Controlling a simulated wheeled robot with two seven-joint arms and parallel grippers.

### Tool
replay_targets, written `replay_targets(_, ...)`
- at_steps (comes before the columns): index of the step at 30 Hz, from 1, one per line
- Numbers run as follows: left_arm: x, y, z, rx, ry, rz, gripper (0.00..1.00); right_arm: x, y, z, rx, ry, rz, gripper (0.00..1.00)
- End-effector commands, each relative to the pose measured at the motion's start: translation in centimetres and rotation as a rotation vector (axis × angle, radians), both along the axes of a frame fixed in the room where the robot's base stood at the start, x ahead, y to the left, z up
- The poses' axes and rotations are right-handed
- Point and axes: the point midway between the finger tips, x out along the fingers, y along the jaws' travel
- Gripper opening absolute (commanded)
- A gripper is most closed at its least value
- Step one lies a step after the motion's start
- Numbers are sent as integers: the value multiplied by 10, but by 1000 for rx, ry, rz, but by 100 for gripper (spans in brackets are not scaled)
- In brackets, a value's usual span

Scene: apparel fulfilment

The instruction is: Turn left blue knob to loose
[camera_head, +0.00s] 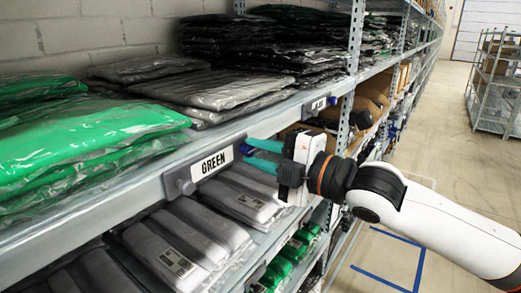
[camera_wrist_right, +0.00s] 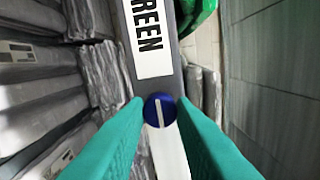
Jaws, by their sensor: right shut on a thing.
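A white label reading GREEN (camera_head: 216,163) sits in a grey holder on the front edge of the upper shelf; it also shows in the right wrist view (camera_wrist_right: 150,38). A round blue knob (camera_wrist_right: 160,110) with a white line across its face is at the holder's right end as the head view shows it. The line runs nearly along the picture's vertical. My right gripper (camera_head: 250,154), with teal fingers, is shut on this knob, one finger on each side. In the head view the fingers hide much of the knob (camera_head: 243,149). My left gripper is not in view.
Green bagged garments (camera_head: 85,140) and grey ones (camera_head: 215,88) lie on the upper shelf (camera_head: 110,208). More grey packs (camera_head: 190,235) fill the level below. A second label (camera_head: 318,105) with a blue knob (camera_head: 333,100) is farther along. The aisle floor (camera_head: 440,150) at right is open.

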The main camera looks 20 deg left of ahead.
Motion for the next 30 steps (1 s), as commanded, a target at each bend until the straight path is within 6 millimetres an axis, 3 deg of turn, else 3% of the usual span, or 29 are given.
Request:
replay_targets(14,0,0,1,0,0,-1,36,0,0,0,-6,-14,0,0)
replay_targets(15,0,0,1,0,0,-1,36,0,0,-1,-6,-14,0,26)
replay_targets(18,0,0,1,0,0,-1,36,0,0,0,-6,-13,0,43)
replay_targets(30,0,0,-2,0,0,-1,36,-1,-7,-1,-5,-13,-3,45)
